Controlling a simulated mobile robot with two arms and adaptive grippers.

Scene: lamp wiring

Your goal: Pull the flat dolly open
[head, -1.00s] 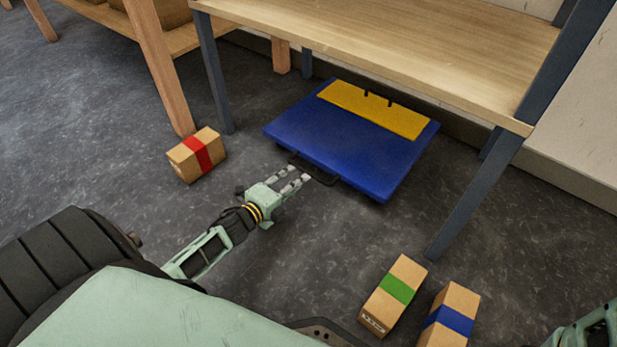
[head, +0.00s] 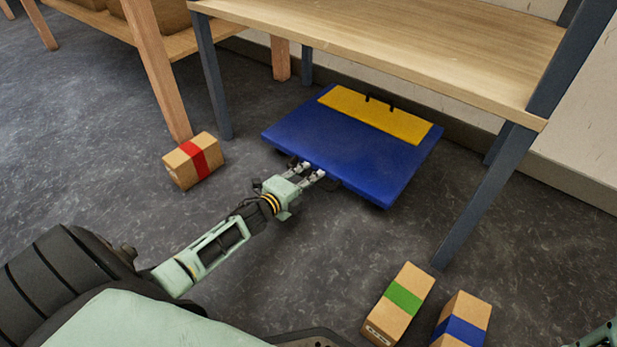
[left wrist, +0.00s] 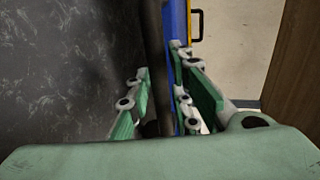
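The flat dolly (head: 345,150) is a blue slab with a yellow panel (head: 375,114) towards its back. It lies low on the floor, partly under the wooden bench. In the left wrist view, the blue edge of the dolly (left wrist: 178,18) shows beyond the spread fingers (left wrist: 163,88). A dark band runs between them; I cannot tell whether it is the handle or shadow. Only a bit of my right arm shows at the lower right corner.
The bench (head: 400,50) has dark legs on both sides of the dolly. A red-banded box (head: 192,161) stands at left, by a wooden rack leg. A green-banded box (head: 399,304) and a blue-banded box (head: 463,322) stand at front right. Floor before the dolly is clear.

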